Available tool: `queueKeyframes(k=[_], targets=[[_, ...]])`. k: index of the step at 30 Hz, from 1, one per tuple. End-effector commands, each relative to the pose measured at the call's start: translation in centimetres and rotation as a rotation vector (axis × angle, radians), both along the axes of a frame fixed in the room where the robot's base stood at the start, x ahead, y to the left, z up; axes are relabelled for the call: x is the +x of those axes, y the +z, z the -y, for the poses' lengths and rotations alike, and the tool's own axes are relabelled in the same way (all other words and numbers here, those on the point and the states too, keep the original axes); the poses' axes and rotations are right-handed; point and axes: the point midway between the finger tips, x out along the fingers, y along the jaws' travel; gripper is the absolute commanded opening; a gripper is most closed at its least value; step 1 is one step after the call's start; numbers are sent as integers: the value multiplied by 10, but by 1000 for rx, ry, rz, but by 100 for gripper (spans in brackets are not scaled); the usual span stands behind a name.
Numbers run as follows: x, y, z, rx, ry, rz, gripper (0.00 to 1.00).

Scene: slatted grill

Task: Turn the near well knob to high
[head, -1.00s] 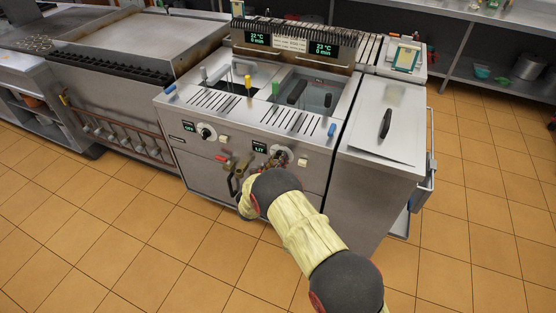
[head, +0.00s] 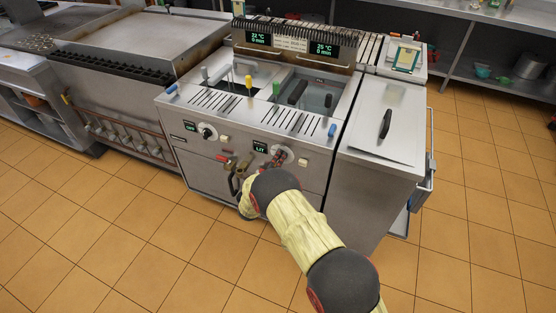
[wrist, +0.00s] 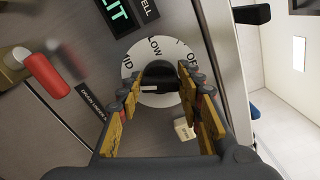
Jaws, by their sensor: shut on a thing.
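The near well knob is black on a white dial ring (wrist: 141,61) and shows in the wrist view, on the steel front panel of the fryer. LOW can be read near the top of the ring; other lettering is partly cut off. In the wrist view my gripper (wrist: 160,78) is shut on the knob (wrist: 158,72), with a finger on each side. In the head view my gripper (head: 277,160) is at the right-hand dial (head: 288,153), mostly hiding the knob. The green display (head: 260,147) beside it reads LIT.
A second knob (head: 207,132) with its own display is left on the same panel. A red-handled lever (wrist: 46,74) sits left of the dial. A small pale switch (wrist: 184,129) is just below it. Tiled floor (head: 130,235) in front is clear.

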Motion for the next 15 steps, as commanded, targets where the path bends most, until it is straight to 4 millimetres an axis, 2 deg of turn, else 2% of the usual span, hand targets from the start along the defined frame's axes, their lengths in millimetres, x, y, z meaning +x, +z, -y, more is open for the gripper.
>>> queueKeyframes(k=[15], targets=[[0, 0, -2, -36, 4, -14, 10]])
